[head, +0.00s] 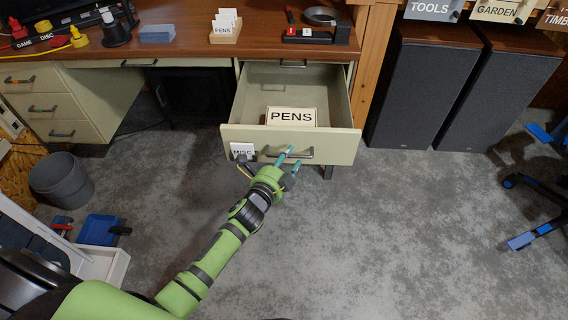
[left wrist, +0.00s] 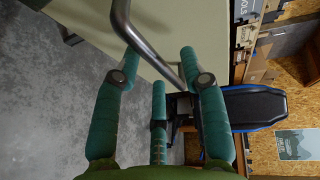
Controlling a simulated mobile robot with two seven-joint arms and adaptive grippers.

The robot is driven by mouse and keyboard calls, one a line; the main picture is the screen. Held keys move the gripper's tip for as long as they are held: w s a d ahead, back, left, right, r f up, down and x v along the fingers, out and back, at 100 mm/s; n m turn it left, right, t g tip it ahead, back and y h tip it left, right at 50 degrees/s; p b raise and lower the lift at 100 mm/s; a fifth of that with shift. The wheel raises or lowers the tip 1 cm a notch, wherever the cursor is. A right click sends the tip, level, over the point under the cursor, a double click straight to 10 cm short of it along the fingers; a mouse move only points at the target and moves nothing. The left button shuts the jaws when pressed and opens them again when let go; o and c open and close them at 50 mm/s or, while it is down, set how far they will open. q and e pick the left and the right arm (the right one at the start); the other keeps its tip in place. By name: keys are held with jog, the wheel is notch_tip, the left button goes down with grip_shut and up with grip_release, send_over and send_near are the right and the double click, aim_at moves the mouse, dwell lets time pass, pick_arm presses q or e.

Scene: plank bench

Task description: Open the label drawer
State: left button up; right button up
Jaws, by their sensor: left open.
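A pale beige drawer (head: 338,146) under the desk's right part stands pulled out, showing its inside. A white MISC label (head: 242,150) is on the left of its front. A card reading PENS (head: 291,117) stands inside. The drawer's grey metal handle (head: 308,154) shows as a bent bar (left wrist: 146,43) in the left wrist view. My left gripper (head: 292,158) is at this handle with its teal fingers spread. In the left wrist view the bar runs between the open fingertips (left wrist: 158,66); I cannot tell whether they touch it. My right gripper is not in view.
The brown desk top (head: 185,45) carries small items, including a card holder (head: 226,27) and a black tool (head: 315,34). Dark cabinets (head: 415,95) stand to the right. A grey bin (head: 62,180) and blue bins (head: 100,229) are at left.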

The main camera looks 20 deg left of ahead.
pick_arm(q)
jog(key=v, duration=1.2)
jog(key=s+a+f+n+g+y, duration=0.1)
jog(key=s+f+n+g, duration=0.25)
jog(key=f, duration=0.65)
jog(key=s+a+f+n+g, duration=0.15)
jog(key=f+n, duration=0.25)
jog(key=f, duration=0.5)
jog(key=s+f+n+g, duration=0.5)
jog(key=s+f+n, duration=0.2)
jog(key=s+f, duration=0.65)
jog(key=s+r+g+p, duration=0.2)
jog(key=s+r+p, duration=0.1)
jog(key=s+p, duration=0.5)
jog(key=s+a+r+n+g+y+p, duration=0.1)
jog(key=s+r+p, duration=0.3)
jog(key=s+p, duration=0.4)
jog(key=s+g, duration=0.1)
jog(key=s, duration=0.2)
jog(key=shift+g+p, duration=0.35)
jog(key=shift+g, duration=0.05)
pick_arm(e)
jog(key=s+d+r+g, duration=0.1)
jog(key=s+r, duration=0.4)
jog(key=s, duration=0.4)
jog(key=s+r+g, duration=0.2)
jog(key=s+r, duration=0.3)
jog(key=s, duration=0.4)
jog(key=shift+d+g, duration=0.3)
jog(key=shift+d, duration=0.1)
